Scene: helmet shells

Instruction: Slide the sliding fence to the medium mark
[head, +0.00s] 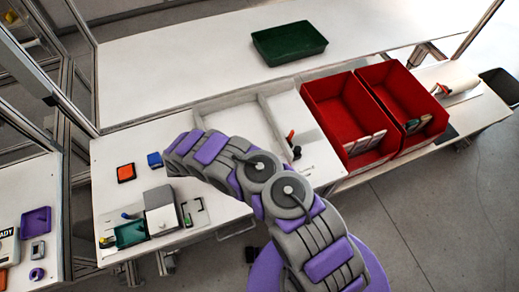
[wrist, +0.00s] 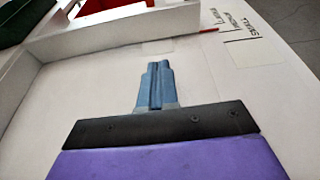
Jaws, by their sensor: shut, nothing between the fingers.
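My gripper (wrist: 155,85) shows in the wrist view with its narrow blue-grey fingers together and nothing between them. It is over a bare white surface. Beyond the fingertips, a low white wall (wrist: 110,38), which looks like the sliding fence, runs across the view. The fingers appear apart from it. A thin red pointer (wrist: 208,30) sits by its right end, beside the LARGE label (wrist: 212,17). The medium mark (wrist: 232,22) and the SMALL label (wrist: 252,26) lie to the right. In the head view my arm hides part of the bench, and I cannot make out the fingertips.
Two red bins (head: 322,88) stand right of the white divided tray (head: 238,102). A green tray (head: 289,43) is at the back. A grey box (head: 160,207) and small pads, one orange (head: 126,172), are on the left bench. The area around my fingers is clear.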

